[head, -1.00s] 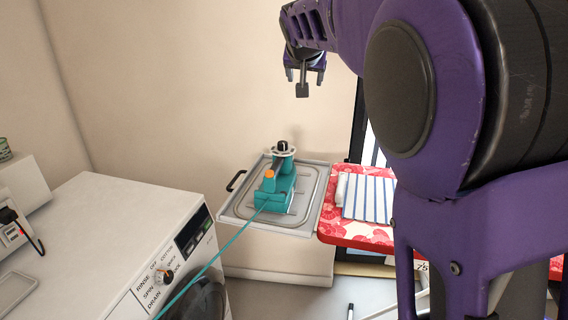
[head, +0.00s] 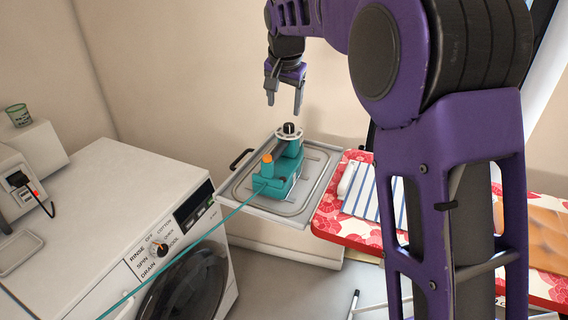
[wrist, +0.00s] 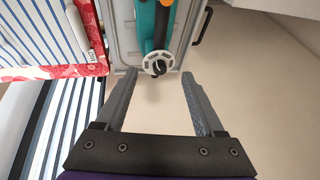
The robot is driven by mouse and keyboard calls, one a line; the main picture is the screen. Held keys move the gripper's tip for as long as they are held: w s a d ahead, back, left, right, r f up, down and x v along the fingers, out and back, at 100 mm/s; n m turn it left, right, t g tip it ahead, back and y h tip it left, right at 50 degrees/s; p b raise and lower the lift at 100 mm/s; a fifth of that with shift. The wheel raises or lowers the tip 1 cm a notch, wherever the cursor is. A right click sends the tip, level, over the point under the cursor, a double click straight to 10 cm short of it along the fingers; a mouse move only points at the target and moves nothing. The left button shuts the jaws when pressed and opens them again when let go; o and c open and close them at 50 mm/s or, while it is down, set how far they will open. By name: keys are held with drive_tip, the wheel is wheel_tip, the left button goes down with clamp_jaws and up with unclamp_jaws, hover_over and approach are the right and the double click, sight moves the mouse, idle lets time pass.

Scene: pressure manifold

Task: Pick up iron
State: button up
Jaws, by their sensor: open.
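The iron (head: 283,172) is teal with an orange knob and a black and white dial on top. It sits on a grey metal tray (head: 240,192) beside the ironing board. A teal cord runs from it to the lower left. My gripper (head: 285,105) is above the iron in the head view, pointing down. In the wrist view my gripper (wrist: 157,90) is open and empty, its two fingers apart. The iron's dial end (wrist: 158,63) shows just beyond and between the fingertips, apart from them. The rest of the iron is cut off by the top edge there.
A white washing machine (head: 110,235) stands at the left. The red floral ironing board (head: 345,229) with a blue-striped cloth (head: 364,196) adjoins the tray on the right. The tray has a black handle (head: 241,158). The wall is close behind.

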sight(283, 142)
drive_tip(key=x, duration=1.6)
drive_tip(key=shift+f, duration=0.35)
drive_tip(key=shift+s, duration=0.1)
clamp_jaws()
drive_tip(key=shift+r, duration=0.25)
